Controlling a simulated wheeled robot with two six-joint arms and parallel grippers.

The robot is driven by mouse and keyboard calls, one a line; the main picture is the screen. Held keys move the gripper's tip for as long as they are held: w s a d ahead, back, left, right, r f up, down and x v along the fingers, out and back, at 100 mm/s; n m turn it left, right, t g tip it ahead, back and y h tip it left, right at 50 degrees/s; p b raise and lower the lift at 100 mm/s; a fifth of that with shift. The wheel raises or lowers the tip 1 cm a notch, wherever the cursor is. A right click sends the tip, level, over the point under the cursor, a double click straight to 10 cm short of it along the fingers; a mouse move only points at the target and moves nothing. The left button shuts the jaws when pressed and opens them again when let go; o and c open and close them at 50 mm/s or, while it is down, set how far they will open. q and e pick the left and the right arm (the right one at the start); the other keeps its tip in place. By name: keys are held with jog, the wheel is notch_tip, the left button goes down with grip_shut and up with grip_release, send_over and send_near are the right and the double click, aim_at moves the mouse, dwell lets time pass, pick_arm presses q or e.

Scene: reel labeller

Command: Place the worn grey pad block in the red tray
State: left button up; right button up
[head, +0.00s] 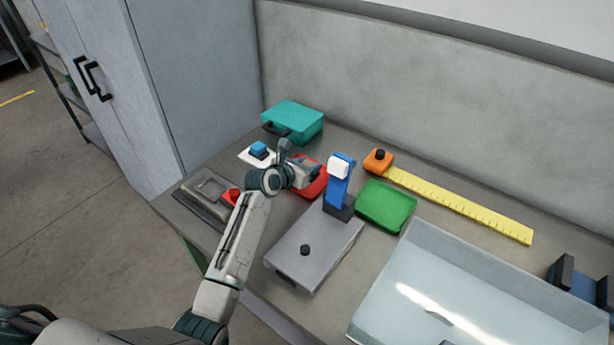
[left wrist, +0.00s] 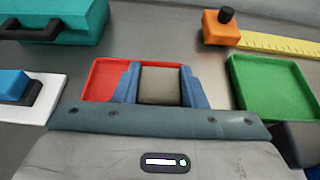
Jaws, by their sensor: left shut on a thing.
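The worn grey pad block (left wrist: 160,86) is between the two blue fingers of my left gripper (left wrist: 160,88) in the left wrist view. The gripper is shut on it. The red tray (left wrist: 103,80) lies behind and to the left of the block in that view, partly hidden by the fingers. In the head view the red tray (head: 318,188) is partly covered by my left gripper (head: 312,172), which is over or beside it. I cannot tell how high the block is above the tray. My right gripper is not in view.
A green tray (head: 386,206) and a grey labeller with a blue post (head: 338,190) stand to the right. A large clear-walled bin (head: 400,290) fills the front right.

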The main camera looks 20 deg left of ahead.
pick_arm(q)
jog(key=shift+a+f, duration=0.15)
jog(key=shift+f, duration=0.65)
notch_tip(320, 180, down, 3)
jog(key=shift+f, duration=0.35)
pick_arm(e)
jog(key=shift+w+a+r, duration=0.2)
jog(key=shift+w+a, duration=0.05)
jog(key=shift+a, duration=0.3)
pick_arm(q)
jog(key=o, duration=1.1)
jog(key=shift+s, duration=0.1)
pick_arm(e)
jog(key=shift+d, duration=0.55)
pick_arm(q)
jog(key=shift+r, duration=0.15)
jog(key=v, duration=1.1)
jog(key=shift+s+a+b, duration=0.1)
jog(key=shift+s+b, duration=0.1)
jog(key=shift+b, duration=0.1)
jog(key=shift+s+r, duration=0.1)
jog(key=shift+s, duration=0.15)
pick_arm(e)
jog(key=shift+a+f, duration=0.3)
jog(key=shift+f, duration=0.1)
